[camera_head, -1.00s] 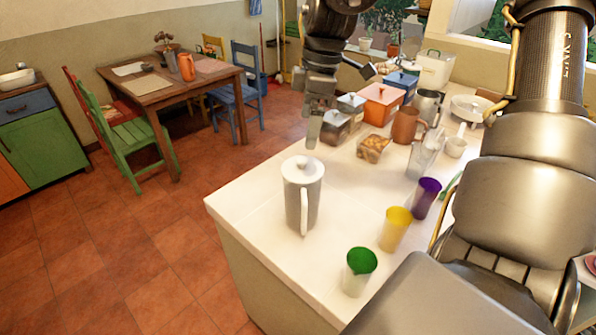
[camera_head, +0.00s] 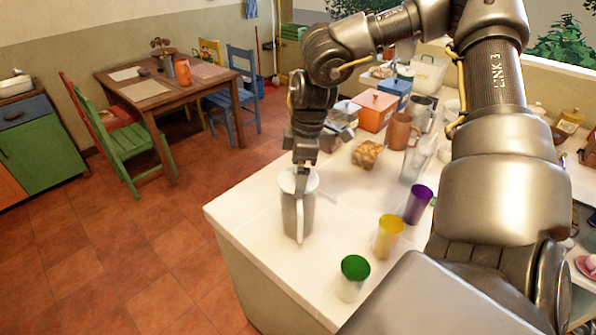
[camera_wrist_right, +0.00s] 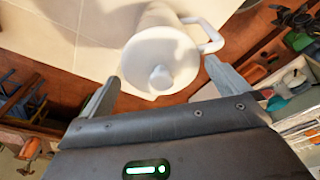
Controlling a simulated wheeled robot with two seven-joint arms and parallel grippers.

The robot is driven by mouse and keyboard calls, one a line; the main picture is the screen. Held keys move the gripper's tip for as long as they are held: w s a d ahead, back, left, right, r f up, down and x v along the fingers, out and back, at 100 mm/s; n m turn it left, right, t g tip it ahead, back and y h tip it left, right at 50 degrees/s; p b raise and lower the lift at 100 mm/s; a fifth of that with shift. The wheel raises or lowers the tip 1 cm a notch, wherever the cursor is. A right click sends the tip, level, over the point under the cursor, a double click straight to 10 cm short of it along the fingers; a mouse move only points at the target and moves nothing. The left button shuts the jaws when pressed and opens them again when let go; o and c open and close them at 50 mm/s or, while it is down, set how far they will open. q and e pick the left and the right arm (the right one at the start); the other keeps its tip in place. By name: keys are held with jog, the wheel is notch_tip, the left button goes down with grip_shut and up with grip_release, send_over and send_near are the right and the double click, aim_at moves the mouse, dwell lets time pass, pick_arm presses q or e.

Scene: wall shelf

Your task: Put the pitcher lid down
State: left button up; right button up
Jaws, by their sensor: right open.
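The pitcher (camera_head: 291,220) stands upright near the left edge of the white counter, with its handle toward me. Its white round lid (camera_head: 287,183) sits on top, partly hidden by my gripper. My right gripper (camera_head: 300,186) points down just above the lid. In the right wrist view the open fingers (camera_wrist_right: 162,73) lie on either side of the lid (camera_wrist_right: 150,58), with its small round knob (camera_wrist_right: 161,77) between them. The pitcher handle (camera_wrist_right: 209,35) shows there at the upper right. Nothing is gripped. My left gripper is not in view.
A green cup (camera_head: 352,276), a yellow cup (camera_head: 388,238) and a purple cup (camera_head: 418,204) stand to the right of the pitcher. Counter around the pitcher's front is clear.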

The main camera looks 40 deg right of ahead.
jog(key=shift+f, duration=0.35)
jog(key=shift+a, duration=0.1)
jog(key=shift+s+r, duration=0.1)
jog(key=c, duration=0.7)
jog(key=shift+c, duration=0.2)
